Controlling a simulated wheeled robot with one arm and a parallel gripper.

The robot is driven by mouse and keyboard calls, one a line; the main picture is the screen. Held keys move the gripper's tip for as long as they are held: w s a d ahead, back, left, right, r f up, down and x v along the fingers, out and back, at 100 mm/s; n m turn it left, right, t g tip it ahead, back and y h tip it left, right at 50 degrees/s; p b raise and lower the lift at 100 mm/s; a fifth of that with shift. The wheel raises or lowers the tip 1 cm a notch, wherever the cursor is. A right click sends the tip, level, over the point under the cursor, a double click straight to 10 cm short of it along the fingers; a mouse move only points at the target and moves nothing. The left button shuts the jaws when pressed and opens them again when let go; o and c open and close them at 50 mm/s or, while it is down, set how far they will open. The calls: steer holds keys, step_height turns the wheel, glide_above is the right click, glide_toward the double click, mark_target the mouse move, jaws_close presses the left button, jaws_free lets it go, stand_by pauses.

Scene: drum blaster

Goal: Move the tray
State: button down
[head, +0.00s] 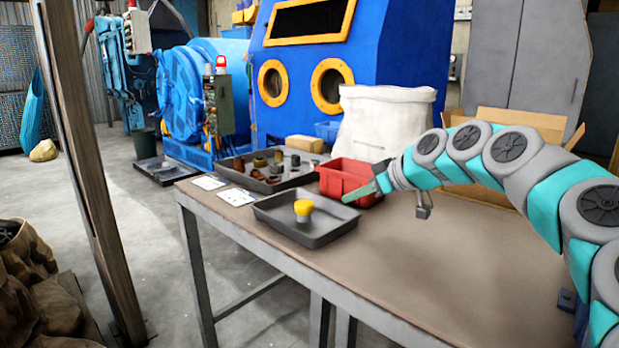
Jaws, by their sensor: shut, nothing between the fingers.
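A dark grey tray (318,236) lies on the table near its front left edge. One yellow-topped part with a pale lower end (303,210) stands in it. A second, larger dark tray (228,166) lies behind it and holds several small brown, black and grey parts. My gripper (347,196) reaches in from the right and is shut and empty. Its green fingertips appear above the right end of the nearer tray, in front of the red bin. I cannot tell whether they touch the tray.
A red bin (339,184) stands behind the nearer tray, with a white sack (380,134) behind it. Two paper cards (236,197) lie at the table's left edge. An open cardboard box (520,122) stands at the back right. The front right tabletop (430,270) is clear.

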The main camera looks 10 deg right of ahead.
steer(key=shift+w, duration=0.5)
steer(key=shift+w+a, duration=0.1)
steer(key=shift+w, duration=0.2)
steer(key=p, duration=0.2)
glide_toward(305, 192)
steer(key=w+a, duration=0.1)
steer(key=w+a+f, duration=0.1)
steer(key=w, duration=0.1)
steer(key=w+a, duration=0.1)
steer(key=shift+w+f, duration=0.25)
steer(key=shift+f, duration=0.15)
steer(key=shift+s+f+b, duration=0.15)
steer(key=shift+f+b, duration=0.25)
steer(key=shift+f, duration=0.5)
steer(key=shift+f, duration=0.1)
